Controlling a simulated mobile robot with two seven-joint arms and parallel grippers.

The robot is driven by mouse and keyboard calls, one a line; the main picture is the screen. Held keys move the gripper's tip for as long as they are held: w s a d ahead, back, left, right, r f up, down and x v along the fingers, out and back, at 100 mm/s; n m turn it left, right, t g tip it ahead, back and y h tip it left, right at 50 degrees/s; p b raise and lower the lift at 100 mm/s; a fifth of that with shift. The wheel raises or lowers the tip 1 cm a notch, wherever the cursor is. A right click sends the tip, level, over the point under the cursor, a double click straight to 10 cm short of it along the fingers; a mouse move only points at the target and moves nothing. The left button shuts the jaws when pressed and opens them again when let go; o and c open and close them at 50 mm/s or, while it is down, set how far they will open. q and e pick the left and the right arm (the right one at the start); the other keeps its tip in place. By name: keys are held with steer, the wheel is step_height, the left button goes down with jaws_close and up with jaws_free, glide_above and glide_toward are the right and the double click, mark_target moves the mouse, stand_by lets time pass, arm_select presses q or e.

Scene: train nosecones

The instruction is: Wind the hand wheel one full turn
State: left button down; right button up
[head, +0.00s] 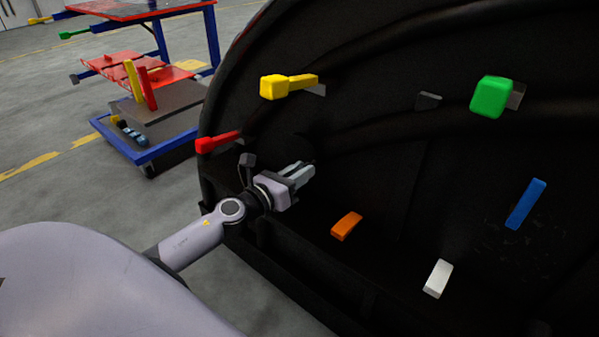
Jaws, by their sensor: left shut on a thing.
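My left gripper (304,173) reaches in from the left to the inside of the black nosecone (370,180). Its jaws are shut on a dark part that seems to be the hand wheel. The wheel's outline is lost against the black shell, and the fingers cover the part held. How far it has turned cannot be told. My right gripper is not in view.
Around the gripper are a red handle (218,141), a yellow handle (288,85), an orange block (346,226), a white block (438,278), a blue bar (525,204) and a green knob (491,97). A blue-framed cart (150,145) stands behind left; floor there is open.

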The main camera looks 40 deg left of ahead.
arm_select(q)
steer(key=shift+f, duration=0.1)
steer(key=c, duration=1)
jaws_free()
steer(key=shift+s+a+b, duration=0.15)
steer(key=shift+s, duration=1.05)
steer(key=shift+s+a+b, duration=0.15)
steer(key=shift+s+a, duration=0.05)
steer(key=shift+s, duration=0.95)
steer(key=shift+s+a+b, duration=0.15)
steer(key=shift+s, duration=1.05)
